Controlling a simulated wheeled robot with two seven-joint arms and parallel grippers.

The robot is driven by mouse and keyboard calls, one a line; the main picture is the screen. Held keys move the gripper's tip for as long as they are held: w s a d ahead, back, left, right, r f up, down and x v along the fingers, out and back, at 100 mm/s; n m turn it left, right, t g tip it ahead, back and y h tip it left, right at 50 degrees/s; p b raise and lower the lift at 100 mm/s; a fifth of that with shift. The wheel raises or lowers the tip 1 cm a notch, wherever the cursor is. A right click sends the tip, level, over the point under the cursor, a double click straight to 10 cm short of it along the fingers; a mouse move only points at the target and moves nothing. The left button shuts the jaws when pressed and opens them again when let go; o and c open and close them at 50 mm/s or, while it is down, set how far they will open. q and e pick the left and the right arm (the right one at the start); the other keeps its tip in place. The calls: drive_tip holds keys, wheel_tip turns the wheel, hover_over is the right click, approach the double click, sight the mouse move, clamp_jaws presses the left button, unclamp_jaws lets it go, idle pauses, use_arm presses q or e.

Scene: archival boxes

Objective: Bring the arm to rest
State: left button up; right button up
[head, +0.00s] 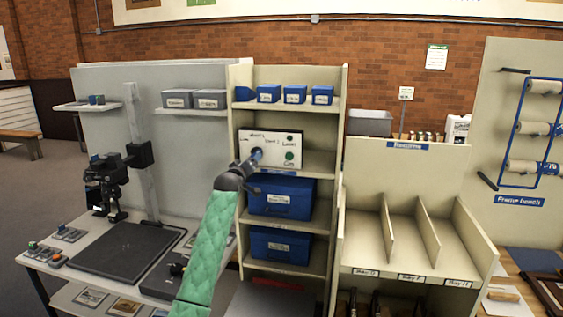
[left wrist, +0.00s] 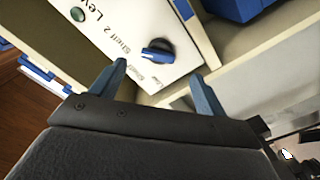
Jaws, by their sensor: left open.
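My left arm comes up from the bottom of the head view in a green quilted sleeve. My left gripper (head: 256,157) is in front of a white control panel (head: 283,142) on the shelf unit, partly covering it. In the left wrist view its two blue-grey fingers are apart with nothing between them (left wrist: 157,84). The panel (left wrist: 128,22) carries a blue knob (left wrist: 158,50), seen just beyond the fingertips, and a dark green button (left wrist: 78,14). Whether a finger touches the panel cannot be told. My right gripper is not in view.
The shelf unit (head: 341,120) holds small blue boxes (head: 295,94) above and larger blue boxes (head: 281,197) below the panel. A copy stand (head: 143,155) stands on a table at left. A divided bay rack (head: 405,205) is at right, with a frame bench beyond.

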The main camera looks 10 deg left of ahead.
use_arm(q)
drive_tip(key=s+d+f+m+g, duration=0.3)
drive_tip(key=s+d+f+g, duration=0.1)
drive_tip(key=s+f, duration=0.85)
drive_tip(key=s+d+f+m+g, duration=0.3)
drive_tip(key=s+d+f, duration=0.1)
drive_tip(key=s+f, duration=0.85)
drive_tip(key=s+d+f+m+g, duration=0.3)
drive_tip(key=s+d+f+g, duration=0.15)
drive_tip(key=s+f, duration=0.75)
drive_tip(key=s+d+f+g, duration=0.1)
drive_tip(key=s+f, duration=0.7)
drive_tip(key=s, duration=0.4)
drive_tip(key=s+d+f+g, duration=0.1)
drive_tip(key=s+f+g, duration=0.1)
drive_tip(key=s+f, duration=0.7)
drive_tip(key=s+d+f+g, duration=0.1)
drive_tip(key=s+f+g, duration=0.1)
drive_tip(key=s+f, duration=0.6)
drive_tip(key=s, duration=0.6)
drive_tip(key=shift+s+d+f, duration=0.25)
drive_tip(key=shift+s+d, duration=0.05)
drive_tip(key=shift+d, duration=0.05)
